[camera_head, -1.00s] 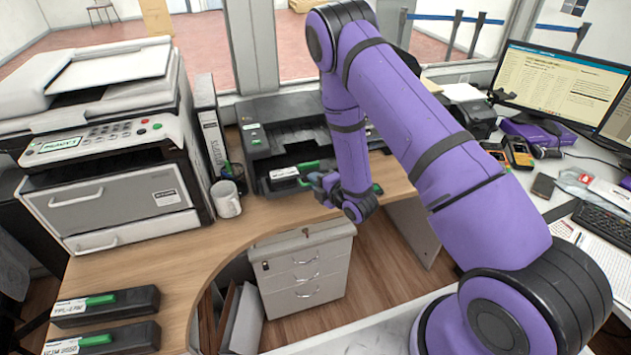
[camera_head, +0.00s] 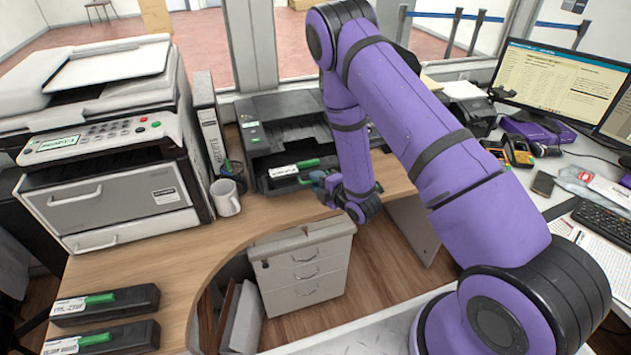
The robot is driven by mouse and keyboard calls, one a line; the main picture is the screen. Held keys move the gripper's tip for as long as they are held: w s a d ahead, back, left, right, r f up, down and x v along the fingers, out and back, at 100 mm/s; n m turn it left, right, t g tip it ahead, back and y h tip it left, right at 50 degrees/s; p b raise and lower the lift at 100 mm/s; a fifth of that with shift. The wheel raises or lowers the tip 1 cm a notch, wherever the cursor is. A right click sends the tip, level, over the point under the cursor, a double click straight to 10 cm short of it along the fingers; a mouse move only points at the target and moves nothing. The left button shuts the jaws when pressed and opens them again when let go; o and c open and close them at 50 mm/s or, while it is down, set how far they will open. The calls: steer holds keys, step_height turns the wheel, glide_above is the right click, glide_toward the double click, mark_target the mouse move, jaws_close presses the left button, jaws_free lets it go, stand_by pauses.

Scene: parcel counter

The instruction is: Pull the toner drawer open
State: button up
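The black printer (camera_head: 275,110) stands on the wooden desk in the middle of the view. At its front low down is a black section with a white label (camera_head: 284,171) and a green strip (camera_head: 309,163); I take this to be the toner drawer's front, but cannot tell how far it stands out. My gripper (camera_head: 320,184) is at the right end of this front, close to it. Its fingers are small and dark against the printer, so their opening and any contact are unclear. My purple arm hides the printer's right side.
A large white copier (camera_head: 110,130), a binder (camera_head: 207,125) and a white mug (camera_head: 226,198) stand left of the printer. Two black cartridges (camera_head: 105,303) (camera_head: 100,338) lie at the desk's front left. A grey drawer cabinet (camera_head: 302,270) stands below the desk's curved edge.

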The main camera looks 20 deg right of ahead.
steer(key=v, duration=0.9)
steer(key=shift+s, duration=0.35)
steer(key=shift+d+r, duration=0.1)
steer(key=w+d+r+m+g+h, duration=0.1)
steer(key=w+r+m+h, duration=0.15)
steer(key=r, duration=0.35)
steer(key=w+d+r+m+g+h, duration=0.1)
steer(key=w+r+m, duration=0.25)
steer(key=r, duration=0.35)
steer(key=s+d+r+m+g+h, duration=0.1)
steer(key=s+r+m, duration=0.15)
steer(key=r, duration=0.45)
steer(key=s+d+r+m+g+h, duration=0.1)
steer(key=s+r+m, duration=0.15)
steer(key=r, duration=0.45)
steer(key=s+r+m+g, duration=0.1)
steer(key=s+r+m, duration=0.2)
steer(key=s, duration=0.6)
steer(key=s+r+m+g, duration=0.2)
steer(key=s+r+m, duration=0.2)
steer(key=s+r, duration=0.3)
steer(key=s+a+r+m+g, duration=0.1)
steer(key=s+r, duration=0.4)
steer(key=s, duration=0.5)
steer(key=m+g, duration=0.1)
steer(key=m, duration=0.1)
steer(key=shift+s+m+h, duration=0.3)
steer(key=shift+s+h, duration=0.05)
steer(key=shift+s, duration=0.05)
